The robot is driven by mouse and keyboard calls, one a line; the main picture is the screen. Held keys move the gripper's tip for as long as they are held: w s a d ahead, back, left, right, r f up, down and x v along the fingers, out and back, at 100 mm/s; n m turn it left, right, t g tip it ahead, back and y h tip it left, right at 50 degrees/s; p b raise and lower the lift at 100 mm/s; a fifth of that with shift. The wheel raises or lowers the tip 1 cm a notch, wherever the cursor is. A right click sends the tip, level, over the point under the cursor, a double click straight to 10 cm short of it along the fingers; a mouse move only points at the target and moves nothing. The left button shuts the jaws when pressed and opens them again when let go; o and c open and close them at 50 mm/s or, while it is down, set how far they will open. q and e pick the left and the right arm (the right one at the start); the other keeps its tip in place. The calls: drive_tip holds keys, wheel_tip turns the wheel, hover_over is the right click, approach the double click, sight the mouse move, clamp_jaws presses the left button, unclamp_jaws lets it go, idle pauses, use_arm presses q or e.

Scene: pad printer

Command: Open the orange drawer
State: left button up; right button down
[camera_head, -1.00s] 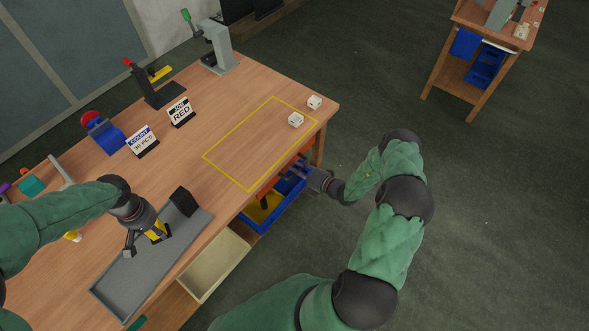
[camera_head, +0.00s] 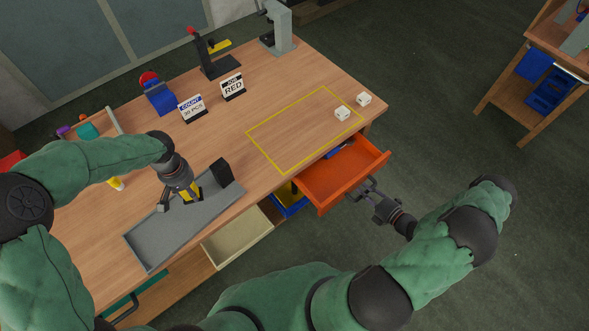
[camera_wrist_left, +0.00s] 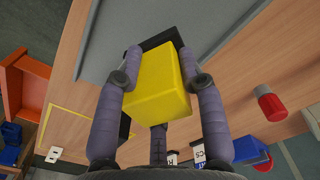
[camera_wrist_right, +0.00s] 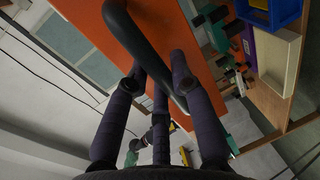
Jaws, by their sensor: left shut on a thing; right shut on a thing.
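In the right wrist view the fingers (camera_wrist_right: 160,80) are shut on the dark bar handle (camera_wrist_right: 143,50) of the orange front. My left gripper (camera_head: 180,198) is above the grey tray (camera_head: 150,246). In the left wrist view its fingers (camera_wrist_left: 158,75) are shut on a yellow block (camera_wrist_left: 158,85).
Two white cubes (camera_head: 342,113) (camera_head: 363,99) stand at the table's right end, by a yellow outline. A cream bin (camera_head: 238,238) and a blue bin (camera_head: 288,207) sit below the table edge. Job signs (camera_head: 232,86) stand farther back.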

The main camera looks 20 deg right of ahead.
drive_tip(key=shift+f+v, duration=0.25)
drive_tip(key=shift+v, duration=0.85)
drive_tip(key=shift+f+v, duration=0.25)
drive_tip(key=shift+v, duration=0.9)
drive_tip(key=shift+s, duration=0.1)
drive_tip(key=c, duration=1)
unclamp_jaws()
drive_tip(key=shift+c, duration=0.2)
drive_tip(key=shift+d, duration=0.1)
drive_tip(key=v, duration=1.2)
drive_tip(key=shift+f, duration=0.1)
